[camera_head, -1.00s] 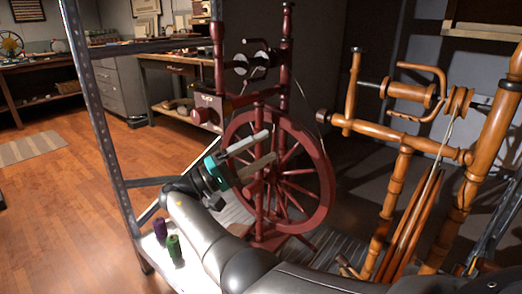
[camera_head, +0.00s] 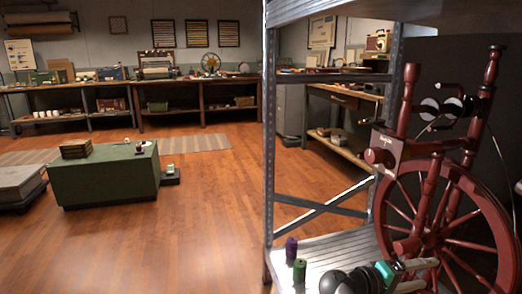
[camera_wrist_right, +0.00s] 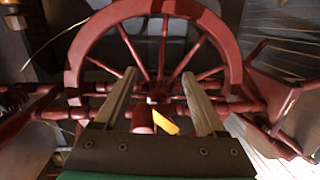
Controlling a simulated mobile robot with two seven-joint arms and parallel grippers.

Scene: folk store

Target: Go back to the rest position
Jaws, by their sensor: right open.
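My right gripper (camera_head: 414,275) shows at the lower right of the head view, at the shelf's right end and in front of the red spinning wheel (camera_head: 408,148). Its two fingers are apart. In the right wrist view the gripper (camera_wrist_right: 160,84) is open, with the wheel's rim (camera_wrist_right: 160,8) and spokes beyond it. A red cylinder (camera_wrist_right: 143,120) and a small yellow piece (camera_wrist_right: 165,122) show between the fingers; I cannot tell their depth. My left gripper is not in view.
A metal shelf rack (camera_head: 270,150) stands close, its upper board overhead. A purple spool (camera_head: 291,248) and a green spool (camera_head: 300,270) stand on its lower board. A green chest (camera_head: 105,180) is at left. Open wooden floor (camera_head: 190,230) lies between.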

